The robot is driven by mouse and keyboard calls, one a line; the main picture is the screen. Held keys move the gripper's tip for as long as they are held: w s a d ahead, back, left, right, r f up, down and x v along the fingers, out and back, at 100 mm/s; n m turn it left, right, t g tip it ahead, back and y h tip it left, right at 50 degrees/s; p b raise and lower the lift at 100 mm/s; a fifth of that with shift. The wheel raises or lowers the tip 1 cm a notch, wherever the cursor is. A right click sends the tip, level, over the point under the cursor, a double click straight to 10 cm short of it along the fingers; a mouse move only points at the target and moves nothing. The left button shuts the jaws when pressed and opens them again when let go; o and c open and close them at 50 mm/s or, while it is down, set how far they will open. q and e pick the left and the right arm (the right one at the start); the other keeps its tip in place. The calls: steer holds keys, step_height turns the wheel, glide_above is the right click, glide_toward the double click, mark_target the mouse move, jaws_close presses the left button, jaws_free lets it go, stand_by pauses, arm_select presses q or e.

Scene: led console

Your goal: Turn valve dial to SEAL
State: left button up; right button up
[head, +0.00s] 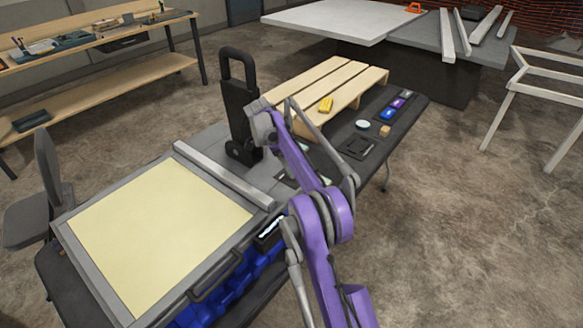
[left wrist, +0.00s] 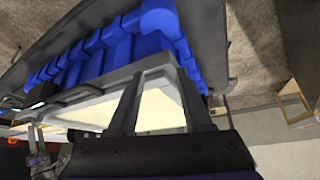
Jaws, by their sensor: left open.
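The console (head: 180,150) stands in the left of the head view, with a large pale yellow panel (head: 155,235) on top. No valve dial or SEAL marking can be made out; my right arm covers part of the console's right side. My left gripper (left wrist: 162,90) is outside the head view. In the left wrist view it is open and empty, its fingers apart before the console's front and pale panel.
Blue bins (head: 225,290) sit under the console front, also in the left wrist view (left wrist: 110,50). A wooden pallet (head: 335,85) with a yellow item (head: 326,104) and a dark table (head: 405,120) with small objects lie behind.

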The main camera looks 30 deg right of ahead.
arm_select(q)
steer(key=shift+w+r, duration=0.3)
steer(key=shift+r, duration=0.05)
arm_select(e)
steer(key=v, duration=0.9)
